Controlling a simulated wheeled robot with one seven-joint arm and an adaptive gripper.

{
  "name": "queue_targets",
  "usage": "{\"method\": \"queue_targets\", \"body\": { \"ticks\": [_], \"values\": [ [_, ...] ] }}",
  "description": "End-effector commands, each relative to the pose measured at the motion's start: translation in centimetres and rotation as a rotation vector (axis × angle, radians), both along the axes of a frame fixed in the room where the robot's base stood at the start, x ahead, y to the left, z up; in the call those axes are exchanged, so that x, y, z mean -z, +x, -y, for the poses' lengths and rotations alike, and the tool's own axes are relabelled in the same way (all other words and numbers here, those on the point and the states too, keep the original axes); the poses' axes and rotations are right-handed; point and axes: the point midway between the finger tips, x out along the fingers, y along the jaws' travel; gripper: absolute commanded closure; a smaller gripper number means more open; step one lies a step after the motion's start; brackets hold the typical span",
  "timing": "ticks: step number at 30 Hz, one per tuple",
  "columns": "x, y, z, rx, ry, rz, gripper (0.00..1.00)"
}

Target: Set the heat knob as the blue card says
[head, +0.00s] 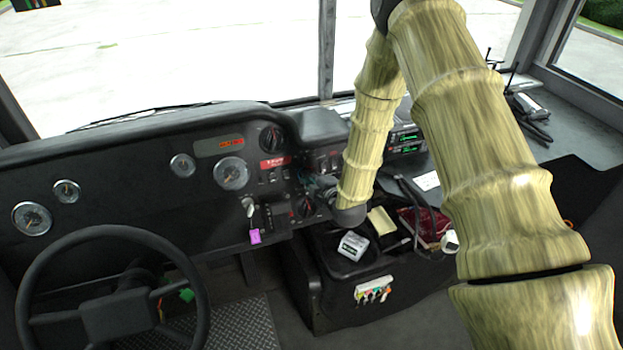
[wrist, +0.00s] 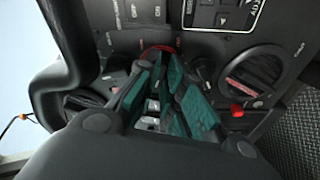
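My gripper (wrist: 166,62) reaches into the dash panel, its teal-padded fingers close together with a narrow gap between them. The tips are at a red arc (wrist: 157,48) on the panel; whether they touch or hold anything is hidden. A black knob with a red stripe (wrist: 255,75) is right of the fingers, and another round control (wrist: 85,103) is at the left. In the head view, a dark knob (head: 271,138) is high on the panel and one with a red mark (head: 305,206) is lower. I cannot tell which is the heat knob. No blue card is recognisable.
A steering wheel (head: 108,312) is at the left. A purple tag (head: 255,237) hangs below the dash. The centre console holds a white box (head: 352,246), a yellow note (head: 382,221) and a red packet (head: 428,226). A red button (wrist: 237,110) is near the right knob.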

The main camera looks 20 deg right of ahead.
Motion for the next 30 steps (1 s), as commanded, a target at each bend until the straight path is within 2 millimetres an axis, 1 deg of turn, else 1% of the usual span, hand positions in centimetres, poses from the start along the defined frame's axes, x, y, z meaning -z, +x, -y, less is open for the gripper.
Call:
{"method": "queue_targets", "body": {
  "ticks": [8,14,30],
  "values": [
    [0.14,-0.04,0.06,0.014,0.03,-0.001,1.0],
    [0.29,-0.04,0.01,0.048,0.123,-0.005,1.0],
    [0.44,-0.08,-0.08,0.215,0.584,-0.02,1.0]
  ]
}}
